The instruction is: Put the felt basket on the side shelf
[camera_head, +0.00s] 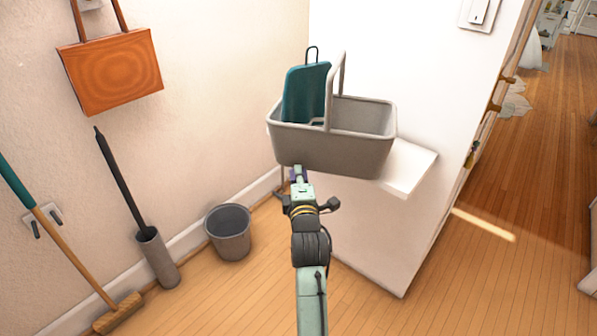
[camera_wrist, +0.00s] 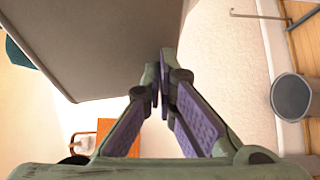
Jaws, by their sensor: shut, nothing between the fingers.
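The felt basket is seen as a grey basket (camera_head: 335,153) with a raised handle, at the side of the white wall block. A teal flat item (camera_head: 306,95) with a wire loop stands in its left part. The white side shelf (camera_head: 408,167) shows at the basket's right, partly hidden behind it. The basket overlaps the shelf and extends left past it; its underside contact is hidden. My gripper (camera_head: 298,172) is just below the basket's lower left front edge. In the wrist view, my gripper (camera_wrist: 162,82) is shut and empty beside the large grey basket wall (camera_wrist: 95,45).
A grey bucket (camera_head: 229,234) stands on the floor by the wall, left of my arm. An orange bag (camera_head: 110,72) hangs upper left.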

